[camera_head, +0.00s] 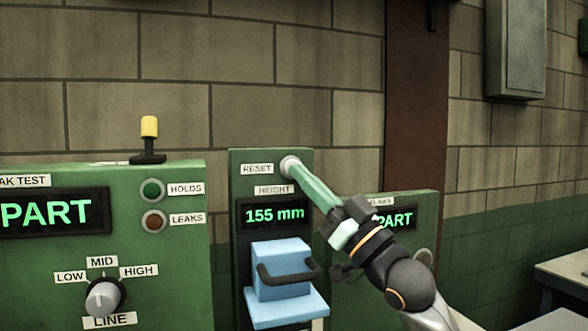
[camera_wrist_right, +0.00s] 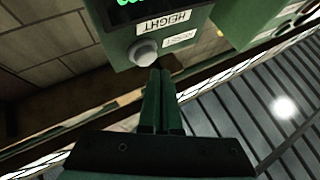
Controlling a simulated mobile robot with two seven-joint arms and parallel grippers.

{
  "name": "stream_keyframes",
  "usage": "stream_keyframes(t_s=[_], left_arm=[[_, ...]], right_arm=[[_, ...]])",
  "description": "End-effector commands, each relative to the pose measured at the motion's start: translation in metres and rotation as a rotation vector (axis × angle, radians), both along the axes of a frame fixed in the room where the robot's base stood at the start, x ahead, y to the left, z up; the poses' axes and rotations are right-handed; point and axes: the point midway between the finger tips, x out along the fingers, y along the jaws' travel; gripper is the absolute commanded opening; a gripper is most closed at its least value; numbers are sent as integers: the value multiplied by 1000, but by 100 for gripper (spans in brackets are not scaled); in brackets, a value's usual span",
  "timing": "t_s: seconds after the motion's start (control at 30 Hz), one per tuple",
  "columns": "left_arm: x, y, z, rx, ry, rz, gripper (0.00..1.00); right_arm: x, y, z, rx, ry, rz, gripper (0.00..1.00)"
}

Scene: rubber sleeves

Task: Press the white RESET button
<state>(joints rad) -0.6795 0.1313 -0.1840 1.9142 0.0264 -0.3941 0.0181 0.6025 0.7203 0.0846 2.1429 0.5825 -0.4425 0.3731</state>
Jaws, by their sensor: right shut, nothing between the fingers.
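The white RESET button (camera_head: 287,164) is a round knob at the top of the green HEIGHT panel (camera_head: 240,205), right of its RESET label (camera_head: 257,169). It also shows in the right wrist view (camera_wrist_right: 142,52), where it looks grey-white. My right gripper (camera_head: 297,171) is shut and empty, its long green fingers reaching up and left to the button, overlapping its lower right edge in the head view. In the wrist view the fingertips (camera_wrist_right: 160,72) end just beside the button; I cannot tell whether they touch it. My left gripper is out of view.
Below the 155 mm display (camera_head: 274,214) a blue block (camera_head: 281,262) with a dark handle rests on a blue ledge (camera_head: 287,306). A green panel with a LINE knob (camera_head: 103,298) stands left; another panel (camera_head: 421,203) is partly behind my right arm.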

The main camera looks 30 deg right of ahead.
Motion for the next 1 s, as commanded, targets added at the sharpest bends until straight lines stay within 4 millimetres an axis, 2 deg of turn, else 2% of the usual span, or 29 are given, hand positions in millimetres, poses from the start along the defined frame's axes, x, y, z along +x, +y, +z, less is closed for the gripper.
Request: stream_keyframes(t_s=[0.63,1.0], left_arm=[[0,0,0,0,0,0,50],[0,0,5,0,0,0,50]], right_arm=[[0,0,0,0,0,0,0],[9,-2,0,0,0,0,0]])
